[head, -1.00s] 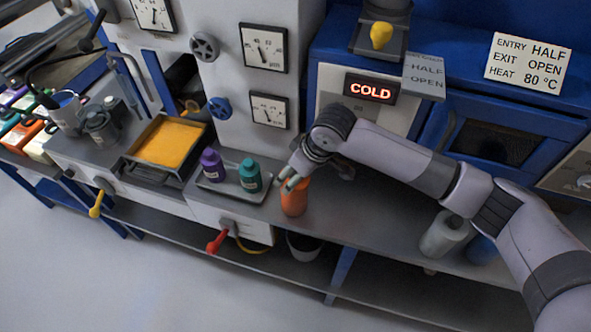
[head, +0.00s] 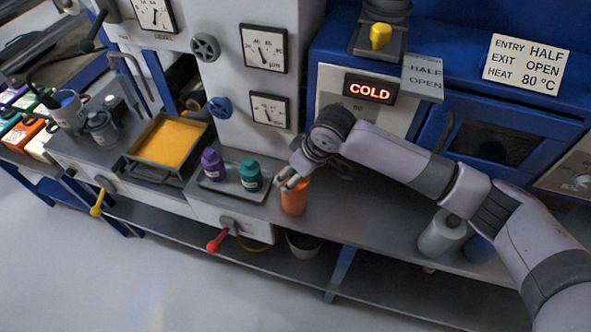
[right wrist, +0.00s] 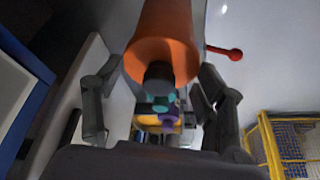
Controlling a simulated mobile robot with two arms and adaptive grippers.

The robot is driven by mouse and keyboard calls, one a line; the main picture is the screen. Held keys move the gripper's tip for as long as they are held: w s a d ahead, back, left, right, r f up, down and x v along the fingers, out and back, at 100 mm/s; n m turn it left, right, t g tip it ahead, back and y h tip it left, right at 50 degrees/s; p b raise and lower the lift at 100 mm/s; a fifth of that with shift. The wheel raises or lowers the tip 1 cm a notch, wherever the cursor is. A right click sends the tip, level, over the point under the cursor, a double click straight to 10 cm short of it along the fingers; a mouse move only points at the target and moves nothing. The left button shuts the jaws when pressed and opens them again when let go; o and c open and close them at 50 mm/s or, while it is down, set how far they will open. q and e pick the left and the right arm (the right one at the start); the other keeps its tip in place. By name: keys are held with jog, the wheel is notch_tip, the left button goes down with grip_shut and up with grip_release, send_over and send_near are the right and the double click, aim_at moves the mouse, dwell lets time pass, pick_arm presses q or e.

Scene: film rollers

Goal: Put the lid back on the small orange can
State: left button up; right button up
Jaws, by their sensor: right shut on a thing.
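The small orange can (head: 294,201) stands upright at the front of the grey counter, right of a small tray. My right gripper (head: 291,182) is at its top, with the fingers on either side of its upper part. In the right wrist view, the orange can (right wrist: 163,40) fills the top middle, between the fingertips of my right gripper (right wrist: 162,72), which is shut on it. A dark, narrower round part (right wrist: 160,77) shows at the can's end; I cannot tell whether it is the lid or a bare neck. No separate lid is distinguishable. My left gripper is out of view.
The tray (head: 228,190) beside the can holds a purple bottle (head: 212,163) and a teal bottle (head: 250,175). An orange-filled pan (head: 168,143) is farther left. A red-handled lever (head: 218,240) sticks out below. Counter right of the can is clear up to a grey cylinder (head: 443,236).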

dwell(0.4)
jog(key=o, duration=1.2)
jog(key=shift+o, duration=0.3)
jog(key=shift+o, duration=1.3)
jog(key=shift+r, duration=0.15)
jog(key=shift+r+p, duration=3.4)
jog(key=shift+p, duration=0.55)
